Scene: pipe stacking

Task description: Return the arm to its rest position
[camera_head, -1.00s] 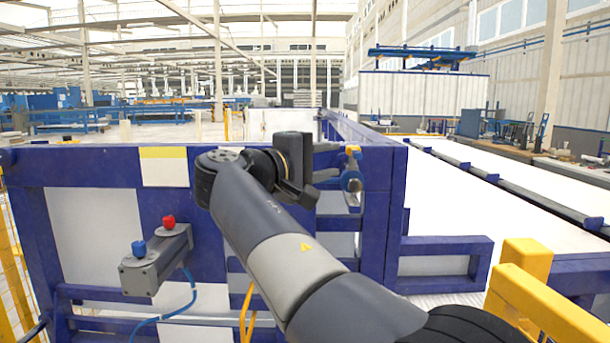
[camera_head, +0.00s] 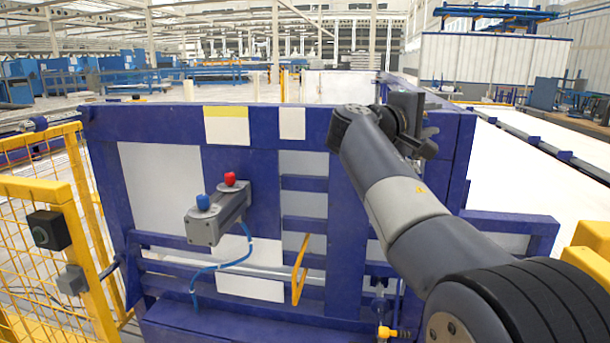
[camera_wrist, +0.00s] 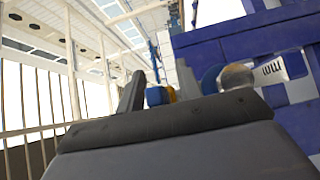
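My arm, dark grey with a light grey band, reaches from the lower right of the head view up to the blue frame. My gripper (camera_head: 424,143) is at its end, small and dark, in front of the frame's upper right part. In the wrist view my gripper (camera_wrist: 160,82) shows two dark fingers standing apart. A blue and yellow fitting (camera_wrist: 160,95) shows in the gap, seemingly behind the fingers. I see no pipe held. The fingertips are hard to make out in the head view.
The blue frame (camera_head: 345,215) stands close in front. It carries a grey box (camera_head: 218,218) with a red button (camera_head: 230,179) and a blue button (camera_head: 203,202). A yellow mesh fence (camera_head: 75,210) stands at the left. Yellow blocks (camera_head: 590,245) are at the right edge.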

